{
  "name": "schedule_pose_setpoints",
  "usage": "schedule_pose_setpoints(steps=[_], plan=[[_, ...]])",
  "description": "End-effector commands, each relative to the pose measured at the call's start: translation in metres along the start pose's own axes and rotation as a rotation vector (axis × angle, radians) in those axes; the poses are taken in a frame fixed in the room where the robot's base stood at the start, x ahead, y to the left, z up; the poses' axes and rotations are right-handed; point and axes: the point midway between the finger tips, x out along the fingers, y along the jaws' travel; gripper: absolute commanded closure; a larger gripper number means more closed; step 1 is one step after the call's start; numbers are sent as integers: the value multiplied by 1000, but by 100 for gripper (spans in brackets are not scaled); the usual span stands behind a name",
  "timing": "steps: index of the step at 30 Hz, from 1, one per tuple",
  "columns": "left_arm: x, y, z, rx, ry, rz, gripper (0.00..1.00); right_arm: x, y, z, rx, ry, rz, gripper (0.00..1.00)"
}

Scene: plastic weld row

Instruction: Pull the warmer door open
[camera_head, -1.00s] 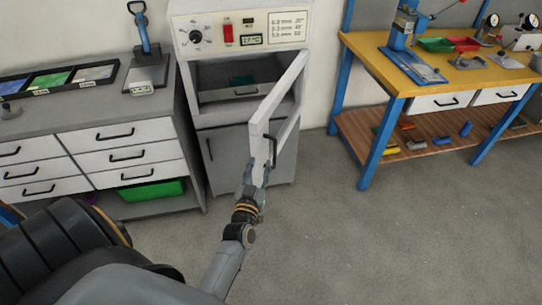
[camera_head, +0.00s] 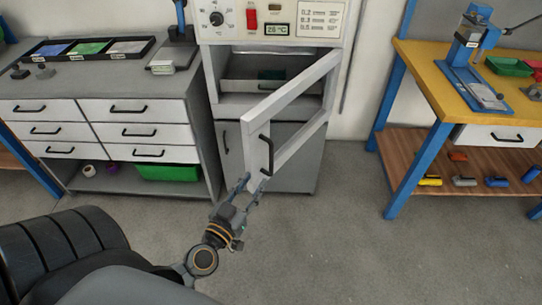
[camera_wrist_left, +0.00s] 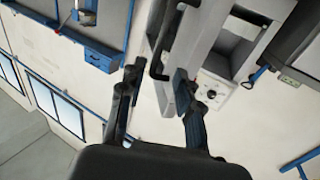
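The warmer (camera_head: 212,60) is the pale cabinet with a control panel, at the upper middle of the head view. Its framed door (camera_head: 252,145) stands swung well out toward me, so the inner shelf shows. The black bar handle (camera_head: 266,157) is on the door's near end. My left gripper (camera_head: 253,185) is just below the handle, its two fingers spread and empty. In the left wrist view the handle (camera_wrist_left: 159,45) lies beyond the open fingertips (camera_wrist_left: 156,72), and the door panel (camera_wrist_left: 187,40) is close to the right finger. My right gripper is not in view.
A grey drawer cabinet (camera_head: 90,87) with trays on top stands left of the warmer. A yellow workbench (camera_head: 425,72) with blue legs is on the right. The floor (camera_head: 335,235) between them is clear.

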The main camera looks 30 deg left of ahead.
Motion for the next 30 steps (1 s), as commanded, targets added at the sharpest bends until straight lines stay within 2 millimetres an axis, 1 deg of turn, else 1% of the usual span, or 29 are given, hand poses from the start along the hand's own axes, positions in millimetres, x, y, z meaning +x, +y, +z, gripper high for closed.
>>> schedule_pose_setpoints(steps=[1, 2, 5, 9, 12, 15, 20, 28, 29, 30], plan=[[12, 0, -3, 0, 5, -2, 66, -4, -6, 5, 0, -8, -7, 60], [18, 0, -3, -2, 5, -3, 66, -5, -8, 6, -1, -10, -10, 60], [40, 0, -3, -1, 5, -2, 66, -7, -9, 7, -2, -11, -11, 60], [69, 0, -2, -2, 4, -2, 66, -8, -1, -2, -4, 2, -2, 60], [85, 0, -2, -1, 4, -2, 66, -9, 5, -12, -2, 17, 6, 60], [98, 0, -1, -1, 2, -1, 66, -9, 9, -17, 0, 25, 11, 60], [108, 0, 0, 0, 1, -1, 66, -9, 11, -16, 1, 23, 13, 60], [109, 0, 0, 0, 0, -1, 66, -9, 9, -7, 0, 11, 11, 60], [109, 0, 0, 0, 0, -1, 68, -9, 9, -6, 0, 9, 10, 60], [109, 0, 0, 0, 0, -1, 76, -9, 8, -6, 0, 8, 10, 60]])
